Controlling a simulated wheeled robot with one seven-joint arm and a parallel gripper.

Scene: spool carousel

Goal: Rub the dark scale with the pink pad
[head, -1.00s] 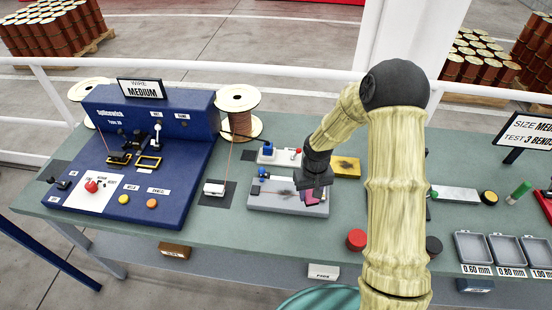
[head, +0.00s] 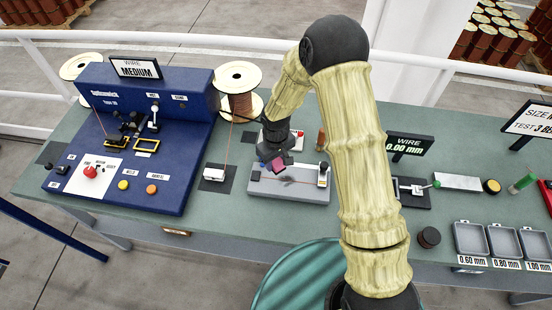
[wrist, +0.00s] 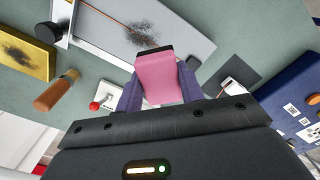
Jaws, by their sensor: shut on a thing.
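My gripper (wrist: 157,90) is shut on the pink pad (wrist: 160,76), which sits between its purple fingers and has a dark strip at its far end. The pad also shows in the head view (head: 278,165), under the gripper and over the grey plate. The dark scale (wrist: 143,36) is a speckled black smudge on the grey plate (wrist: 185,18), around a thin reddish wire. In the wrist view the pad's dark end lies just below the smudge. I cannot tell whether the pad touches the plate.
A clamp (head: 323,175) stands at the plate's right end. A yellow block (wrist: 20,50) with a dark smudge, a wooden handle (wrist: 55,93) and a red-knobbed lever (wrist: 96,105) are nearby. The blue machine (head: 120,165) stands left. Grey trays (head: 472,240) sit right.

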